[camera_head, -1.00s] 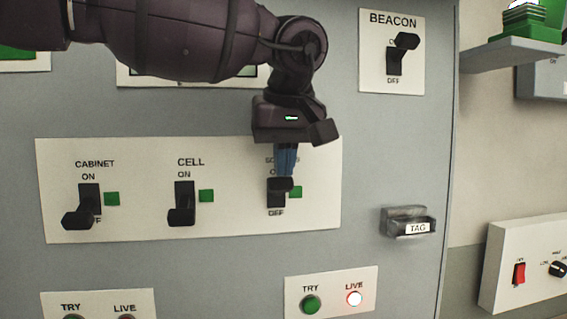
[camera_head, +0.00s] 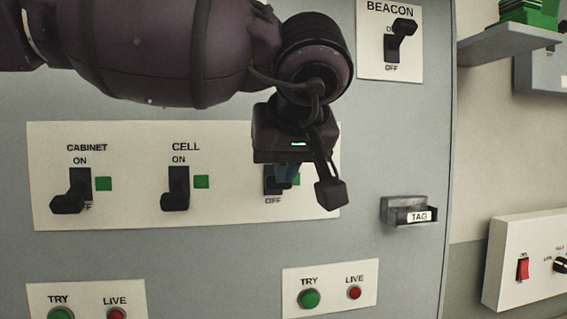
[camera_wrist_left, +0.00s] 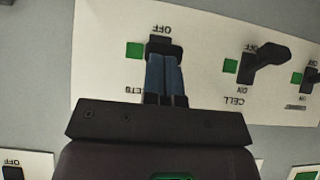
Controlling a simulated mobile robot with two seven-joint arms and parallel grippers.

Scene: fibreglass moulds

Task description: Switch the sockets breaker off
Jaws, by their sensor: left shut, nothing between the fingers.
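The sockets breaker (camera_head: 269,183) is the rightmost of the three on the white panel (camera_head: 235,210). In the head view my left gripper (camera_head: 285,178) hides its label and most of its lever. In the left wrist view, which shows the panel upside down, its black lever (camera_wrist_left: 163,48) lies towards the OFF label. The blue fingers of my left gripper (camera_wrist_left: 164,72) are shut and empty, with their tips at the lever; I cannot tell whether they touch. My right gripper is not in view.
The cabinet breaker (camera_head: 75,190) and cell breaker (camera_head: 177,188) are to the left, levers down. The beacon switch (camera_head: 398,38) is up, above right. A tag holder (camera_head: 408,211) juts out at right. Below are a green TRY button (camera_head: 309,299) and dull red LIVE lamp (camera_head: 354,293).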

